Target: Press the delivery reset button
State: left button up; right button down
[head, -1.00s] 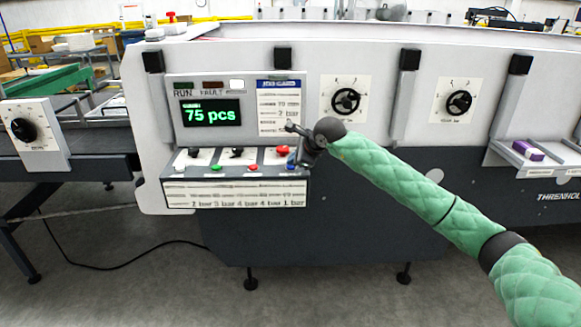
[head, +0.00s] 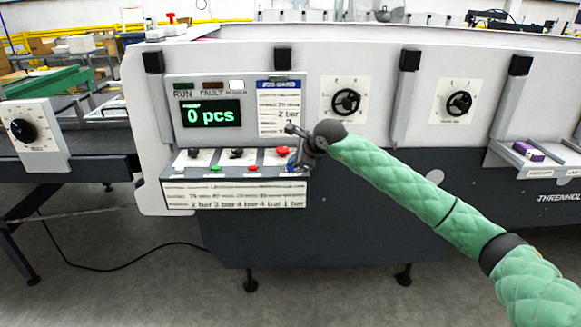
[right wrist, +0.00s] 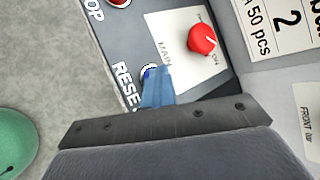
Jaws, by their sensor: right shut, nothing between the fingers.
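The blue reset button (right wrist: 147,73) sits beside the "RESE…" lettering on the panel in the right wrist view, partly hidden by my fingers. My right gripper (right wrist: 157,86) is shut and empty, its blue fingertips right at the button; I cannot tell whether they touch it. In the head view, my right gripper (head: 293,164) is at the right end of the control panel (head: 236,192) and covers most of the button. The display (head: 211,114) above reads "0 pcs" in green. My left gripper is not in view.
A red rotary knob (right wrist: 202,38) stands close to my fingers on a white plate. A green button (head: 215,168) and a red button (head: 253,168) sit further left on the panel ledge. A job card (head: 279,107) is above. Two black handwheels (head: 346,102) are to the right.

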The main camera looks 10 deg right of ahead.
jog(key=shift+r, duration=0.8)
jog(key=shift+r, duration=0.15)
jog(key=shift+r, duration=2.4)
